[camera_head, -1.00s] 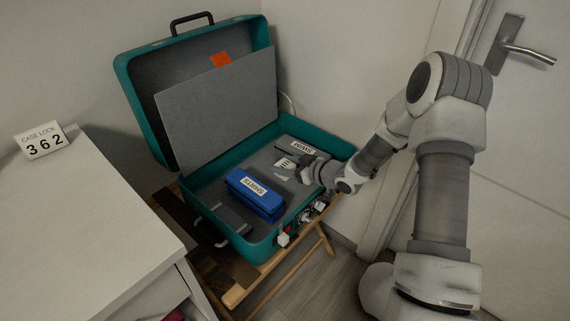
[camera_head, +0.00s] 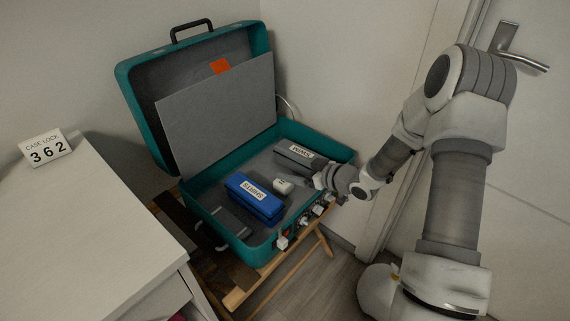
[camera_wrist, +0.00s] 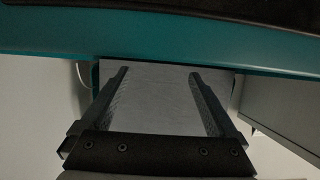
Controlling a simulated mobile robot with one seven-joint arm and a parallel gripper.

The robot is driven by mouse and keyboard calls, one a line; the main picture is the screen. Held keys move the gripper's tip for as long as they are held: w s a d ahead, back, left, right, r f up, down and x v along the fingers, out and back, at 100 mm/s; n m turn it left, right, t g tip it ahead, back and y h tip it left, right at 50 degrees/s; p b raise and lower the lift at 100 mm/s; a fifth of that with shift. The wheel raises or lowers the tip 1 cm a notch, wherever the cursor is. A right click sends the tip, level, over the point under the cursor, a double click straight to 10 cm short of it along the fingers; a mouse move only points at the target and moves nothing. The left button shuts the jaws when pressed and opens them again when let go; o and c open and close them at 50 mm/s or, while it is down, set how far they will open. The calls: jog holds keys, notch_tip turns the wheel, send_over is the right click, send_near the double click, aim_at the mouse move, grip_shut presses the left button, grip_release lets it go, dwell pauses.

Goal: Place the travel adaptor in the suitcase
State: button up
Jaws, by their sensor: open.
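The travel adaptor appears to be the small white block (camera_head: 283,186) with a dark mark, lying on the suitcase floor between a blue bundle labelled SHIRTS (camera_head: 254,197) and a grey bundle with a white label (camera_head: 294,156). The open teal suitcase (camera_head: 240,252) has its lid raised. My gripper (camera_head: 320,177) is over the suitcase's right side, right of the white block and apart from it. In the wrist view my gripper (camera_wrist: 158,76) is open, with nothing between its fingers; a grey surface and a teal band show beyond.
A dark grey box (camera_head: 229,217) lies at the suitcase's left. A folding wooden stand (camera_head: 268,288) supports it. A white cabinet (camera_head: 85,235) bears a CASE LOCK 362 sign (camera_head: 47,149). A door stands right.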

jog(key=s+d+r+m+h+p, duration=0.1)
jog(key=s+d+r+h, duration=0.3)
jog(key=r, duration=0.3)
jog(key=s+d+r+m+h, duration=0.2)
jog(key=d+r+h, duration=0.1)
jog(key=d+r, duration=0.3)
jog(key=s+d+r+m+h+p, duration=0.1)
jog(key=s+d+r+h, duration=0.25)
jog(key=r, duration=0.45)
jog(key=s+a+r+m+g, duration=0.2)
jog(key=s+a+r, duration=0.1)
jog(key=s, duration=0.8)
jog(key=s+a+r+m+g+y, duration=0.1)
jog(key=s+a+r+m, duration=0.2)
jog(key=s, duration=0.8)
jog(key=shift+s+a+r+g, duration=0.2)
jog(key=shift+s+a+g, duration=0.05)
jog(key=shift+s+g, duration=0.15)
jog(key=shift+r, duration=0.1)
notch_tip(320, 180, up, 20)
jog(key=p, duration=2)
jog(key=shift+r, duration=0.15)
